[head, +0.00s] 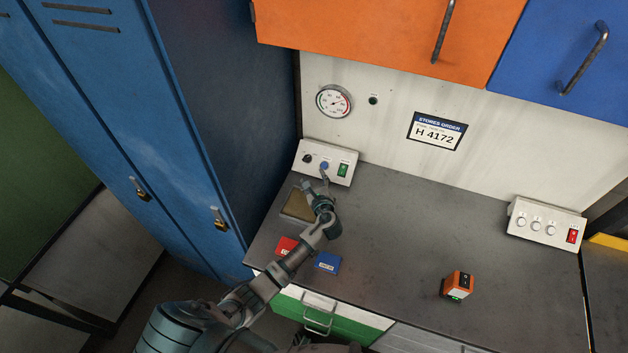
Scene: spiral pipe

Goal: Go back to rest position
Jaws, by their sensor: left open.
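My left gripper (316,184) is over the left part of the grey worktop (400,230), in front of the white control box (327,162) with a dark knob, a blue knob and a green switch. It is open and its fingers point toward the box; I cannot tell whether they touch it. My left arm reaches in from the lower left, over the worktop's front edge. My right gripper is not in view.
A brown pad (297,205), a red box (285,246) and a blue box (327,262) lie near my left arm. An orange device (458,286) stands right of centre. A second control box (546,222) is at right. Blue lockers (130,130) stand at left.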

